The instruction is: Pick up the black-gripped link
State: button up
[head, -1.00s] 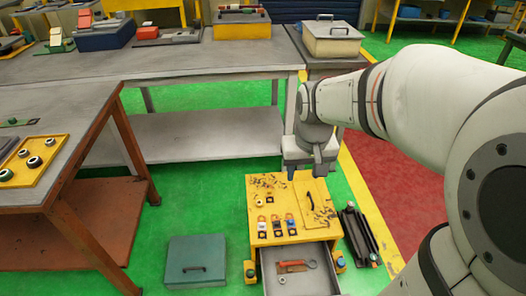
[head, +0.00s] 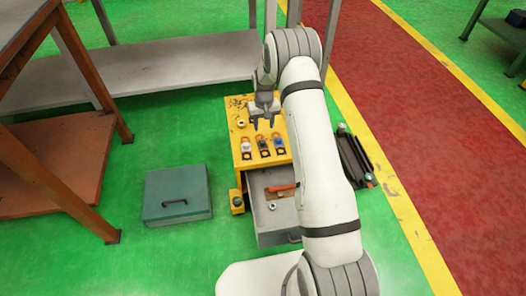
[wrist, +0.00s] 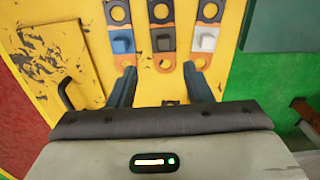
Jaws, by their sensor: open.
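Three copper-coloured links with block grips lie side by side on top of the yellow cabinet. The black-gripped link (wrist: 163,40) is the middle one; in the head view (head: 263,144) it sits between its neighbours. The blue-gripped link (wrist: 122,42) is to its left in the wrist view, and the white-gripped link (wrist: 206,38) to its right. My gripper (head: 264,121) is open and empty above the cabinet top. In the wrist view its two fingers (wrist: 160,80) point toward the links, roughly centred on the black-gripped one. The gap to the links is hard to judge.
The yellow cabinet (head: 238,113) has an open drawer (head: 263,220) holding a red-handled tool (head: 281,188). A teal case (head: 178,195) stands on the green floor to the left. A dark rack (head: 354,160) lies to the right. Benches stand left and behind.

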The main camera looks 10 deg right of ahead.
jog(key=b, duration=0.1)
send_over(262, 141)
jog(key=f, duration=0.4)
jog(key=shift+w+d+f, duration=0.1)
jog(key=shift+d+f, duration=0.15)
jog(key=shift+d, duration=0.1)
jog(key=f+b, duration=0.1)
jog(key=f, duration=0.2)
jog(key=f+b, duration=0.1)
jog(key=f, duration=0.1)
jog(key=shift+a+b, duration=0.3)
jog(key=shift+c, duration=0.2)
grip_shut()
